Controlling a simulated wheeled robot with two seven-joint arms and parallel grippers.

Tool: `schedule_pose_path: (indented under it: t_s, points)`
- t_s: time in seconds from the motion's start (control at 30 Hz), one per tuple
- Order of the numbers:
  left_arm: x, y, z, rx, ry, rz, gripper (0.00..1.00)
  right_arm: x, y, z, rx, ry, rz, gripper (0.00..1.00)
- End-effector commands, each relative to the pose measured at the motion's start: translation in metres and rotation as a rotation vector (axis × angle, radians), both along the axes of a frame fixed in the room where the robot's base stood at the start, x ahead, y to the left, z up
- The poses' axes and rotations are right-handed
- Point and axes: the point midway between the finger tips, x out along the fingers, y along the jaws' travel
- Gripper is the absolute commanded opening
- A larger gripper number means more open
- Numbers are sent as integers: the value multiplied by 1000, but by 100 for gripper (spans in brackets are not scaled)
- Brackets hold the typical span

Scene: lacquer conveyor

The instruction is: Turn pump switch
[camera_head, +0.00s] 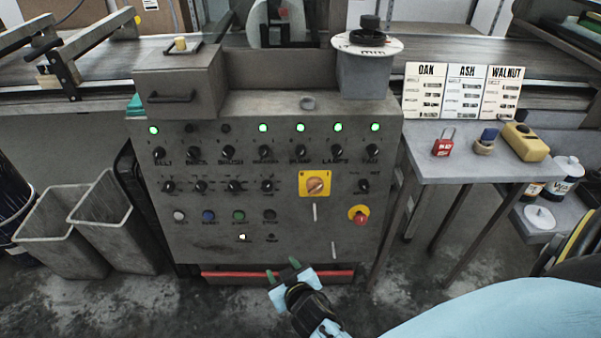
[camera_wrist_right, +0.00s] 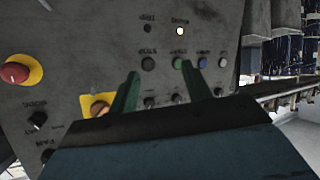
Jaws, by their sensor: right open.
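The grey control panel (camera_head: 215,225) faces me. Its black pump switch (camera_head: 300,152) is a knob in the upper knob row, with a lit green lamp (camera_head: 300,127) above it. My right gripper (camera_head: 282,268) is open and empty, low in front of the panel's bottom edge and well below the pump switch. In the right wrist view, the green fingers of the gripper (camera_wrist_right: 159,69) stand apart before an upside-down panel (camera_wrist_right: 80,50). I cannot make out the pump switch there. My left gripper is not in view.
Other knobs flank the pump switch. A yellow-plated rotary switch (camera_head: 315,184) and a red emergency button (camera_head: 359,215) sit below it. A side table (camera_head: 440,170) at right holds a red padlock (camera_head: 443,142). Grey bins (camera_head: 70,235) stand at left.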

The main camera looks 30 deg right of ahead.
Motion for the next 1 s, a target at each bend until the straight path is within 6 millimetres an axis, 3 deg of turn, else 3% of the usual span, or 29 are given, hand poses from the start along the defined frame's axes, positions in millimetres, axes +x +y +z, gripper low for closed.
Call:
schedule_pose_path:
  t_s: [0.03,0.1,0.2,0.3,0.4,0.53,0.67,1.0]
  points:
    - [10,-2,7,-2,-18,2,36,18,-10,26,-10,-93,-48,49]
    - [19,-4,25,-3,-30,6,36,32,-26,67,-31,-201,-110,49]
    - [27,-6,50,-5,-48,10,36,39,-50,118,-62,-328,-195,49]
    - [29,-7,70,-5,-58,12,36,37,-70,156,-89,-418,-263,49]
    - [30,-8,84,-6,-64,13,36,32,-83,180,-109,-471,-307,49]
    - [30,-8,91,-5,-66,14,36,32,-91,193,-122,-499,-328,49]
    - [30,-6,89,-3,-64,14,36,45,-97,196,-124,-503,-327,49]
    - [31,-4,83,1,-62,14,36,107,-129,195,-127,-501,-328,49]
